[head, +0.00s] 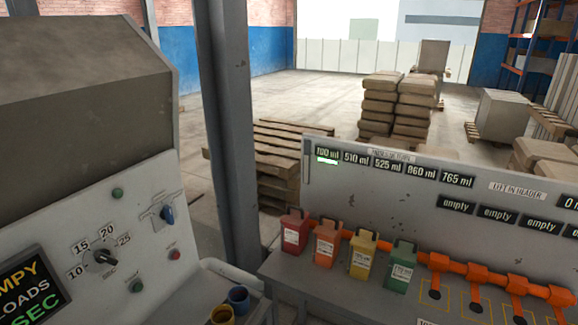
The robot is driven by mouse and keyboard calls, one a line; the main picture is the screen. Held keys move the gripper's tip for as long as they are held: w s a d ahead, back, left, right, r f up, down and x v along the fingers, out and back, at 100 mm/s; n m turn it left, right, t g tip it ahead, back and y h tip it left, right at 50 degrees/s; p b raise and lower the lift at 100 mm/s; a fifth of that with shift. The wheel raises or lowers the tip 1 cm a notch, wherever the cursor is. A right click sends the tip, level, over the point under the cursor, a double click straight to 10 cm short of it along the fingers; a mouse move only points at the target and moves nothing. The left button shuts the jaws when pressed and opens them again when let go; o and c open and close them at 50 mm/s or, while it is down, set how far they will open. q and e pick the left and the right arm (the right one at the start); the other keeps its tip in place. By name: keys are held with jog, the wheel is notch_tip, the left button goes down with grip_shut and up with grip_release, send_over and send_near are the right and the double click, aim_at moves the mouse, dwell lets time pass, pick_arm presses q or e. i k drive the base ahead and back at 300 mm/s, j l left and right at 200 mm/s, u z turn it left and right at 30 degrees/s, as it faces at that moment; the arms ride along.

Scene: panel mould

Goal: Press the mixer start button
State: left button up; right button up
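The mixer's grey control panel (60,235) fills the left side of the head view. A dark green round button (136,286) is low on it, with a small label above. A red round button (174,254) is to its upper right. A second green round piece, button or lamp (117,193), is higher up. I cannot read the small labels, so which one is the start button is not certain. Neither of my grippers is in view.
A black display (22,290) is at the left edge. Pallets and sacks stand behind.

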aim_at(137, 288)
jog(key=k+l+u, duration=0.15)
jog(key=u, duration=0.25)
jog(key=k+l+u, duration=0.1)
jog(key=u, duration=0.35)
jog(key=i+u, duration=0.15)
jog(key=u, duration=0.25)
jog(key=i, duration=0.15)
